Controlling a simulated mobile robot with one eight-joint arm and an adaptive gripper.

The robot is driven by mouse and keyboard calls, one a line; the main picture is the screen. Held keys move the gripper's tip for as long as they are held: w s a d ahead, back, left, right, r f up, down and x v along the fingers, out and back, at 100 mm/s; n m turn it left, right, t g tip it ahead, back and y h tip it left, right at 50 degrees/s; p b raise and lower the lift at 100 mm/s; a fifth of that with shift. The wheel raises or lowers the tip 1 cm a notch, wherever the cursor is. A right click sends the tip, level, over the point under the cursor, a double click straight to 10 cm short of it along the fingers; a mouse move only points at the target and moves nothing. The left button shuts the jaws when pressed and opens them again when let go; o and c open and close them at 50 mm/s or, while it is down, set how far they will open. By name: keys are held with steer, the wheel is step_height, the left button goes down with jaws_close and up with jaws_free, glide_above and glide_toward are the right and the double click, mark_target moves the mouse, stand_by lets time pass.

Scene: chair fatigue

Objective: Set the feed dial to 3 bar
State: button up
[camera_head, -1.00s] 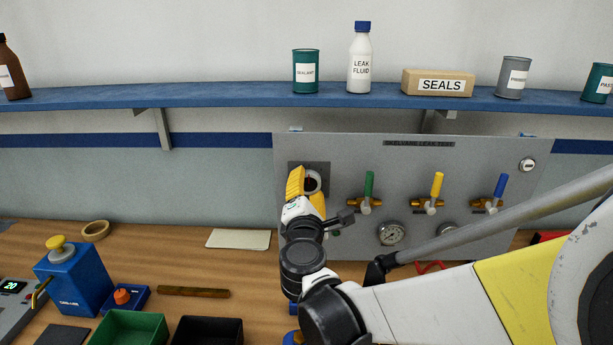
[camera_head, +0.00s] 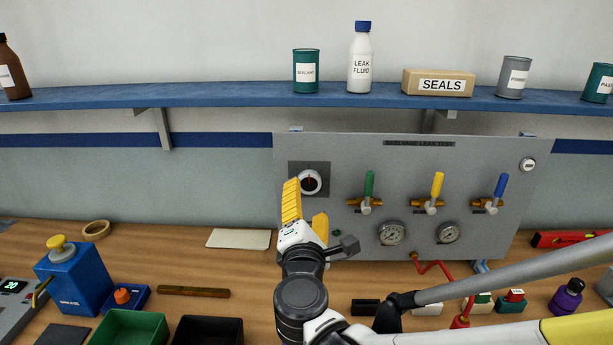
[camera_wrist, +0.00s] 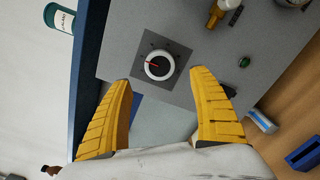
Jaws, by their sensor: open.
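The feed dial (camera_head: 310,182) is a white-rimmed dark knob on a dark square plate at the upper left of the grey panel (camera_head: 345,235). A red pointer line shows on the dial in the wrist view (camera_wrist: 158,65); the scale marks around it are too small to read. My gripper (camera_head: 306,203) has yellow fingers and is open and empty. It is in front of and a little below the dial in the head view, apart from it. In the wrist view, the dial sits beyond the gap between the open fingertips (camera_wrist: 166,80).
Green (camera_head: 369,187), yellow (camera_head: 437,188) and blue (camera_head: 500,188) valve levers stand right of the dial. Two gauges (camera_head: 391,233) sit below them. A blue shelf (camera_head: 230,97) with bottles and cans runs above. Bins, including a green bin (camera_head: 128,328), stand on the bench at left.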

steer(key=s, duration=0.4)
steer(key=shift+s+a, duration=0.1)
steer(key=shift+s, duration=0.3)
steer(key=s+d+f+m+g+h, duration=0.1)
steer(key=d+f+m+g+h, duration=0.15)
steer(key=d+m, duration=0.4)
steer(key=s+d+f+m+g+h, duration=0.1)
steer(key=s+d+f+m+g, duration=0.2)
steer(key=d, duration=0.6)
steer(key=s+d+f+m+g+y, duration=0.1)
steer(key=s+f+m+g+y, duration=0.1)
steer(key=s+m, duration=0.3)
steer(key=s+d+f+m+g+y, duration=0.2)
steer(key=s+m, duration=0.4)
steer(key=m, duration=0.4)
steer(key=shift+s+d+f+g+b, duration=0.2)
steer(key=shift+f+g+b, duration=0.15)
steer(key=shift+f+g, duration=0.45)
